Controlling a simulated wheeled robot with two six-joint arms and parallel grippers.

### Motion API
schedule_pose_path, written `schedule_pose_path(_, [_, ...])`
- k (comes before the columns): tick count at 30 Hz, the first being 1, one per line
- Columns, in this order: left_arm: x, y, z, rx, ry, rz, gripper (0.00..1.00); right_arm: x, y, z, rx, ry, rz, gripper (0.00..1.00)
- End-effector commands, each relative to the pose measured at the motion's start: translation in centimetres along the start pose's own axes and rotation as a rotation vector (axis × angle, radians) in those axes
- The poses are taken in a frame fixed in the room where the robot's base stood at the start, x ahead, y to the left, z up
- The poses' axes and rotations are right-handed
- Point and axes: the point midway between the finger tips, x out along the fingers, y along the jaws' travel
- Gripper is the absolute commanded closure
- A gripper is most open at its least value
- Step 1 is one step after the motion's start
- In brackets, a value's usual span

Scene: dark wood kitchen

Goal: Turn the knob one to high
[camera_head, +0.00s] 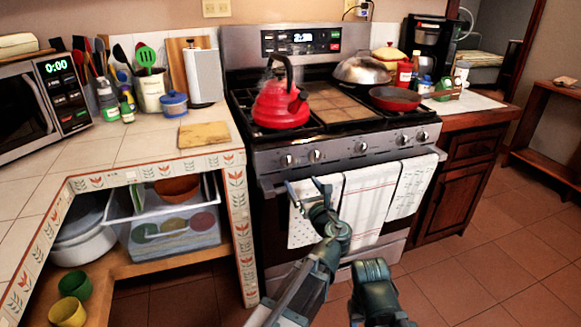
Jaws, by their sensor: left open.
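The stove (337,173) has a front panel with several silver knobs in a row. The leftmost knob (287,160) and the one beside it (315,155) sit below the red kettle; no label telling which is knob one can be read. My left gripper (308,187) is open and empty, just below these two knobs, in front of the oven handle and towels. It does not appear to touch a knob.
A red kettle (280,105) stands on the left burners and a red pan (395,99) on the right. Towels (362,205) hang from the oven handle. The tiled counter (130,147) juts out at left. Floor is clear at right.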

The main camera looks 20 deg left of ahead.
Motion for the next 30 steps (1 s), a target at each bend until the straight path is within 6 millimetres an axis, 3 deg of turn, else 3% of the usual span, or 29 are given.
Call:
schedule_pose_path(1, [1.4, -0.2, 0.0, -0.001, 0.0, 0.004, 0.12, 0.0, 0.0, 0.0, 0.0, 0.0, 0.0, 0.5])
schedule_pose_path(6, [5.0, -0.2, 0.0, -0.001, 0.001, 0.004, 0.12, 0.0, 0.0, 0.0, 0.0, 0.0, 0.0, 0.5])
schedule_pose_path(15, [9.6, -0.1, 0.0, -0.002, 0.001, 0.002, 0.12, 0.0, 0.0, 0.0, 0.0, 0.0, 0.0, 0.5])
schedule_pose_path(21, [10.7, 0.0, 0.0, -0.002, 0.001, 0.002, 0.12, 0.0, 0.0, 0.0, 0.0, 0.0, 0.0, 0.5])
schedule_pose_path(30, [10.8, 0.0, 0.0, -0.002, 0.001, 0.001, 0.12, 0.0, 0.0, 0.0, 0.0, 0.0, 0.0, 0.5])
